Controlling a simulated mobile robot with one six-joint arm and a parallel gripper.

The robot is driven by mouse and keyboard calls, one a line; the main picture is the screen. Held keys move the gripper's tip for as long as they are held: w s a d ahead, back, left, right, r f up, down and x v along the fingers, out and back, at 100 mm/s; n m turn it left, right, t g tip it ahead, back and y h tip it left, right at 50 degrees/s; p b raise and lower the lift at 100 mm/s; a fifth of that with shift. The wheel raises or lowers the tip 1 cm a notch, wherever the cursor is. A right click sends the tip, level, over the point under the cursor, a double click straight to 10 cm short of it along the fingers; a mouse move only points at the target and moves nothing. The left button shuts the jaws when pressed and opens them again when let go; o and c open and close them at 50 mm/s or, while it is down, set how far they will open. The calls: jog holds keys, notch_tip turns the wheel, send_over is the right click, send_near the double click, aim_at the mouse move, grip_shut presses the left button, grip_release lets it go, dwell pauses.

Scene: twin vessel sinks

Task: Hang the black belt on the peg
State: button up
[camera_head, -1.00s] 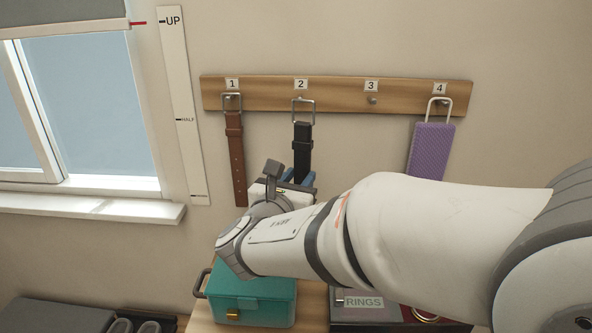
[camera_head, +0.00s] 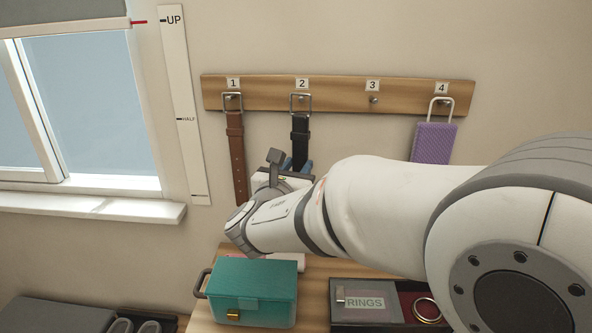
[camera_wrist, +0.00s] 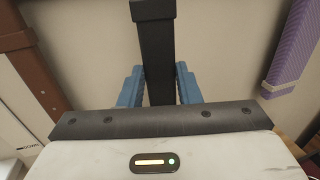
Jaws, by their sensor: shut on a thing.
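The black belt (camera_head: 300,130) hangs down the wall below label 2, its metal buckle (camera_head: 300,103) in front of the peg there. I cannot tell whether the buckle is around the peg or only in front of it. My gripper (camera_head: 298,165) is shut on the belt's strap below the buckle. In the wrist view the strap (camera_wrist: 156,50) runs between the blue fingers of my gripper (camera_wrist: 158,88). The strap's lower end is hidden behind my arm. The wooden peg rail (camera_head: 338,95) carries pegs under labels 1 to 4.
A brown belt (camera_head: 236,155) hangs at peg 1, close to the left. A purple strip with a white loop (camera_head: 433,142) hangs at peg 4. Peg 3 (camera_head: 373,100) is bare. A teal box (camera_head: 255,290) and a RINGS tray (camera_head: 365,303) stand below.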

jog(key=shift+w+f, duration=0.1)
jog(key=shift+w, duration=1.7)
jog(key=shift+w+d+f+b, duration=0.1)
jog(key=shift+w+f+b, duration=0.45)
jog(key=shift+w, duration=0.1)
jog(key=o, duration=1.1)
jog(key=shift+s, duration=0.1)
